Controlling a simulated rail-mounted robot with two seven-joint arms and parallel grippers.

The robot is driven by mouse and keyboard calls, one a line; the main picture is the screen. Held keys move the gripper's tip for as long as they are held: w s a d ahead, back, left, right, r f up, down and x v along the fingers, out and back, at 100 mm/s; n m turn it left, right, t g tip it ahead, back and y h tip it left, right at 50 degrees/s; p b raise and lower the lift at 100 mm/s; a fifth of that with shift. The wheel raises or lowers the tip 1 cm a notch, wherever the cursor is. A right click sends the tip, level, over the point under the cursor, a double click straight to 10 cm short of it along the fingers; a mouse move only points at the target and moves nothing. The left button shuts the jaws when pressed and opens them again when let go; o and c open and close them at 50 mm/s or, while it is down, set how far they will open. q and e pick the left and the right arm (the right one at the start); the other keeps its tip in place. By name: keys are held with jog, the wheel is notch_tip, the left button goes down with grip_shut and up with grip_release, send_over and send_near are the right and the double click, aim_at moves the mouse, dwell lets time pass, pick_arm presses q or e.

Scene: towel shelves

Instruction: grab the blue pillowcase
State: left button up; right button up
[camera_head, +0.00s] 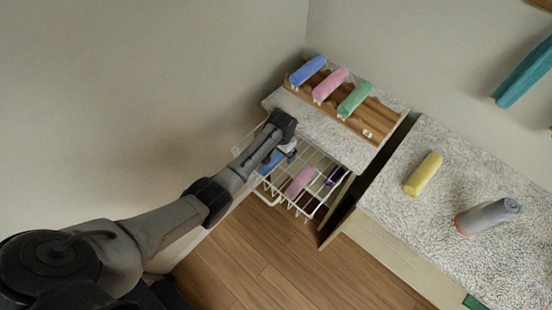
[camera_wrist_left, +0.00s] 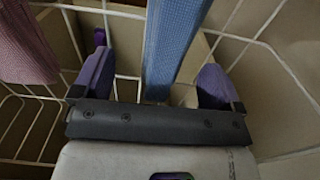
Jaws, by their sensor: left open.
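The blue pillowcase (camera_head: 268,163) hangs at the left end of the white wire rack, partly covered by my left arm in the head view. In the left wrist view the blue pillowcase (camera_wrist_left: 172,45) is a long ribbed strip between my two purple fingertips. My left gripper (camera_head: 288,153) is at the rack beside it. In the wrist view the left gripper (camera_wrist_left: 158,78) is open, with a finger on each side of the cloth and gaps visible. My right gripper is not in view.
A speckled counter (camera_head: 400,225) at the right holds a yellow roll (camera_head: 423,174) and a grey cylinder (camera_head: 486,216).

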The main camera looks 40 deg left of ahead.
pick_arm(q)
jog(key=shift+f, duration=0.15)
jog(key=shift+c, duration=0.3)
jog(key=c, duration=1)
